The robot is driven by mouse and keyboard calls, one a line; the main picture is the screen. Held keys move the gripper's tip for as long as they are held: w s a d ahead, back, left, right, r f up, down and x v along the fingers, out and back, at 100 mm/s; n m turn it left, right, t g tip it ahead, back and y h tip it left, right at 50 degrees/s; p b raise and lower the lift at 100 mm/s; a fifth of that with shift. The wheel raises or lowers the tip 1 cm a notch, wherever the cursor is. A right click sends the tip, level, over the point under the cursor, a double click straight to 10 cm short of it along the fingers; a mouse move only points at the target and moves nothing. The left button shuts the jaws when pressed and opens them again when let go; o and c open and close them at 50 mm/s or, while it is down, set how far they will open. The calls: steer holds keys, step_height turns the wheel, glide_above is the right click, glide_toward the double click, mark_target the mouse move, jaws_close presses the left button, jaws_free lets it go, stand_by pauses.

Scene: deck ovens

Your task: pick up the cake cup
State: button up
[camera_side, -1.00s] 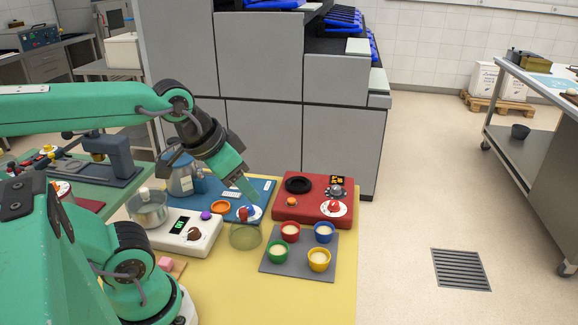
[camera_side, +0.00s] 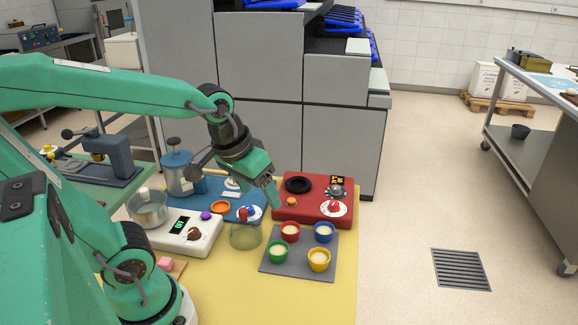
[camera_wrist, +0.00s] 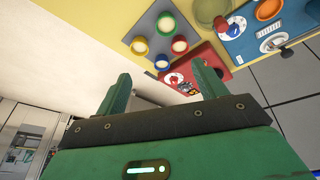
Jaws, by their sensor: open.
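Several small cups with pale filling stand on a grey tray (camera_side: 295,264): a red cup (camera_side: 290,232), a blue cup (camera_side: 324,233), a green cup (camera_side: 278,254) and a yellow cup (camera_side: 319,260). I cannot tell which one is the cake cup.
A red unit (camera_side: 285,212) with a black ring and a dial stands behind the tray. A transparent green beaker (camera_side: 245,236) and a white scale (camera_side: 178,236) stand to its left. Bare yellow tabletop (camera_side: 255,305) lies in front of the tray.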

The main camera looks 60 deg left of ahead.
mark_target(278, 244)
steer(key=w+a+f+n+g, duration=0.1)
steer(key=w+f+n+g, duration=0.3)
steer(key=f, duration=0.7)
steer(key=shift+w+a+f+n, duration=0.35)
steer(key=shift+w+n, duration=0.4)
steer(key=shift+n, duration=0.35)
steer(key=shift+f, duration=0.1)
steer(key=shift+f, duration=1.2)
steer(key=shift+f, duration=0.15)
steer(key=shift+f, duration=2.45)
steer(key=c, duration=1.1)
